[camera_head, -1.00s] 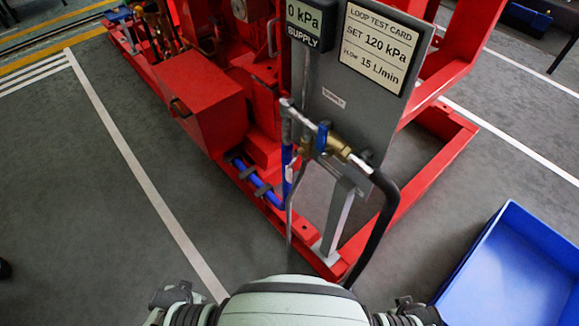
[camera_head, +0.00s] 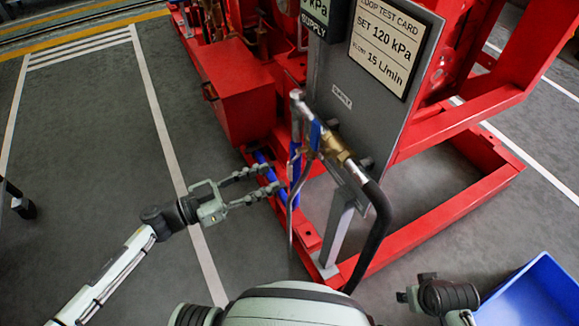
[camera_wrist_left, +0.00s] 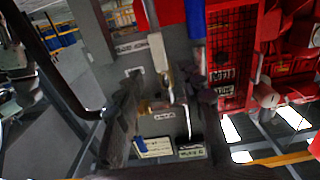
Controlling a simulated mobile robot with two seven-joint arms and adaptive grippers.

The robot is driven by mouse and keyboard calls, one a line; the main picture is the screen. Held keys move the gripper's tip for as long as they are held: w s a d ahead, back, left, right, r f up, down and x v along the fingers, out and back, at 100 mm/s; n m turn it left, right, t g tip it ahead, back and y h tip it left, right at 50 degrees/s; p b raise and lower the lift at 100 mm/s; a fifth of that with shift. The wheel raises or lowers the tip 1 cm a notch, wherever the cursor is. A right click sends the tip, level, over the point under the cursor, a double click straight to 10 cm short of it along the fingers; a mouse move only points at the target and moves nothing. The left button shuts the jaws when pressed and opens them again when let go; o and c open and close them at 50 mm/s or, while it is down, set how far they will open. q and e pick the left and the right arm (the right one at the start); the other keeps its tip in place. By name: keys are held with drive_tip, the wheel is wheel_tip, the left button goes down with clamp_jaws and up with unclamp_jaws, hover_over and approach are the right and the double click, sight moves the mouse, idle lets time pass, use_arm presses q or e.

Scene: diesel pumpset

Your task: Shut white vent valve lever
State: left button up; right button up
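My left gripper (camera_head: 272,180) reaches in from the left, its two dark fingers apart, near the blue upright pipe (camera_head: 295,165) beside the grey panel. In the left wrist view the open fingers (camera_wrist_left: 168,105) frame a pale bar (camera_wrist_left: 158,52), perhaps the white vent lever, and a brass fitting (camera_wrist_left: 157,106). I see nothing held. In the head view a blue lever (camera_head: 315,134) sits by a brass valve (camera_head: 335,148); I cannot clearly pick out the white lever there. My right gripper (camera_head: 418,288) is low at the right, its finger opening unclear.
The grey panel (camera_head: 345,75) carries a test card (camera_head: 387,45). A black hose (camera_head: 378,225) curves down from the valve. The red frame (camera_head: 440,210) surrounds the panel's foot. A blue bin (camera_head: 535,295) stands at lower right. Floor at left is mostly clear.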

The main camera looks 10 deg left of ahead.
sight(288, 169)
use_arm(q)
drive_tip(key=x, duration=0.7)
drive_tip(key=shift+c, duration=0.6)
clamp_jaws()
